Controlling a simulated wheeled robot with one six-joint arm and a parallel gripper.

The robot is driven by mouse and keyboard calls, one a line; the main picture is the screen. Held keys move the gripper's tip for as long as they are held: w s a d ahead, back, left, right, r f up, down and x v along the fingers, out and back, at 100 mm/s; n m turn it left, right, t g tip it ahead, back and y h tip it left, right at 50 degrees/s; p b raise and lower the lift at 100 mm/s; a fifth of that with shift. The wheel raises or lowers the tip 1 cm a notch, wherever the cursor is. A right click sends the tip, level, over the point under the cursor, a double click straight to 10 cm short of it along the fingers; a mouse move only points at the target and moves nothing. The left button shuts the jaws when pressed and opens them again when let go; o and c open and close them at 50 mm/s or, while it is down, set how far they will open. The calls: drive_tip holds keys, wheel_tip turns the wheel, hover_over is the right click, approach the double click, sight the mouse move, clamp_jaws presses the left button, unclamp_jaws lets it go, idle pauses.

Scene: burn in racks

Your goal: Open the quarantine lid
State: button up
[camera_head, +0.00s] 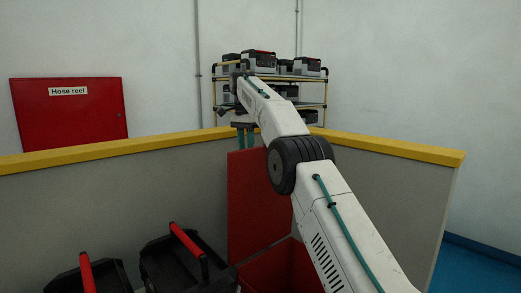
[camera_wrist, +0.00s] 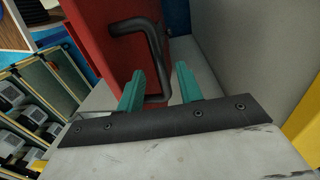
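The red quarantine lid (camera_head: 255,195) stands raised, roughly upright, at the rear of the red bin (camera_head: 290,268) in the head view. The bin's mouth is partly hidden by my arm. My gripper (camera_head: 245,143) is above the lid's top edge, pointing down. In the wrist view the red lid (camera_wrist: 100,32) carries a black bent handle (camera_wrist: 155,48). The teal fingers of my gripper (camera_wrist: 160,72) are spread apart, with part of the handle showing between them. I see no finger closed on the handle; contact cannot be told.
A grey partition with a yellow top (camera_head: 90,151) runs behind the bin, and another stretches right. Two black totes with red handles (camera_head: 188,240) sit left of the bin. Beyond the partition stands a rack (camera_head: 287,75) with several units. A red hose reel cabinet (camera_head: 70,110) is on the wall.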

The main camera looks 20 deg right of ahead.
drive_tip(key=shift+s+r, duration=0.1)
drive_tip(key=shift+r, duration=0.2)
drive_tip(key=shift+s+r, duration=0.15)
drive_tip(key=shift+s, duration=0.1)
drive_tip(key=s+a+r, duration=0.1)
drive_tip(key=s, duration=1.4)
drive_tip(key=shift+s+a, duration=0.15)
drive_tip(key=shift+a, duration=0.05)
drive_tip(key=shift+c, duration=0.4)
